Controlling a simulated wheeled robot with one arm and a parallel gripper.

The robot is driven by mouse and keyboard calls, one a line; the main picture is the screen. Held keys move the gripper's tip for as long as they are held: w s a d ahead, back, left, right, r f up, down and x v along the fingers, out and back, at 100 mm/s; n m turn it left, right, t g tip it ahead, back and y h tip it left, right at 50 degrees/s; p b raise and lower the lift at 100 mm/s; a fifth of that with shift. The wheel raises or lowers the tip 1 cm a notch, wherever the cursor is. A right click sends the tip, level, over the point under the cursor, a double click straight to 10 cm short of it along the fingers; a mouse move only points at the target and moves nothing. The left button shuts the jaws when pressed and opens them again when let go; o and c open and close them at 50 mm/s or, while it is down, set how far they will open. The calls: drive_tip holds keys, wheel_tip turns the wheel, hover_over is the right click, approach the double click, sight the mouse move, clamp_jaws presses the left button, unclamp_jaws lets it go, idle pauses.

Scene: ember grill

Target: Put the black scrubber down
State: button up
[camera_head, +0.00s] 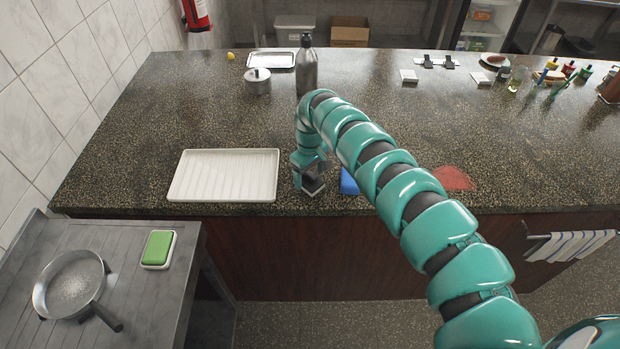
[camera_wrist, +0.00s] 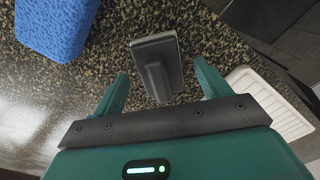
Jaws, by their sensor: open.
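The black scrubber (camera_wrist: 158,65) rests on the speckled counter, a dark grey block with a handle pointing toward my gripper. My gripper (camera_wrist: 163,84) is open, with one finger on each side of the handle's end and visible gaps between. Nothing is held. In the head view, my gripper (camera_head: 308,175) is low over the counter's front edge, between the white ribbed tray and the blue sponge. The scrubber there is mostly covered by my gripper and hard to tell apart from it.
The white ribbed tray (camera_head: 222,178) lies to the left, and the blue sponge (camera_head: 348,183) is close on the right, partly behind my arm. A red cloth (camera_head: 453,178) lies further right. A steel bottle (camera_head: 307,68) and a lidded pot (camera_head: 257,82) stand farther back.

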sight(310, 173)
wheel_tip(310, 173, up, 8)
drive_tip(key=b, duration=0.3)
drive_tip(key=shift+r, duration=0.95)
